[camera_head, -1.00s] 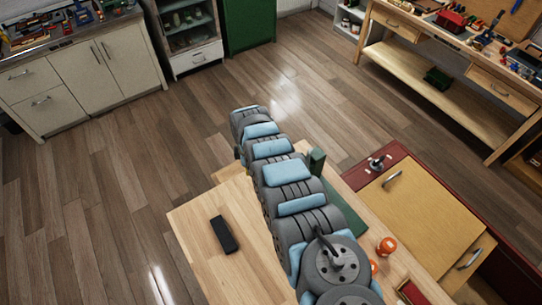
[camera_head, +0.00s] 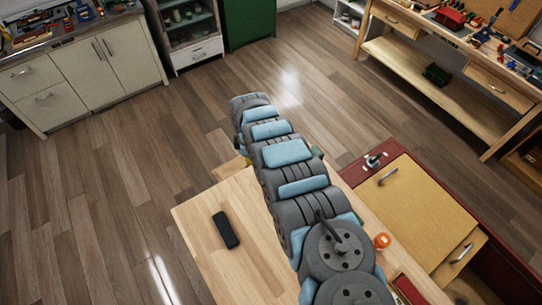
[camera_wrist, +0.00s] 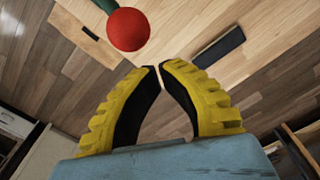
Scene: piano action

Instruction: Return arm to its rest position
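My arm (camera_head: 286,152) stretches across the wooden table in the head view, its far end above the table's far edge. My gripper is mostly hidden behind the arm there, with only a bit of yellow showing. In the wrist view my gripper (camera_wrist: 159,67) has yellow ribbed fingers with black inner faces. Their tips meet or nearly meet, and nothing shows between them. A red ball (camera_wrist: 128,30) on a green stem lies beyond the fingertips. No marker of a rest position shows.
The wooden table (camera_head: 200,215) bears a black block (camera_head: 226,230), also in the wrist view (camera_wrist: 220,46). An orange round jar (camera_head: 382,241) is right of my arm. A red-framed cabinet (camera_head: 415,205) stands to the right. Workbenches line the back; open floor (camera_head: 120,170) lies left.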

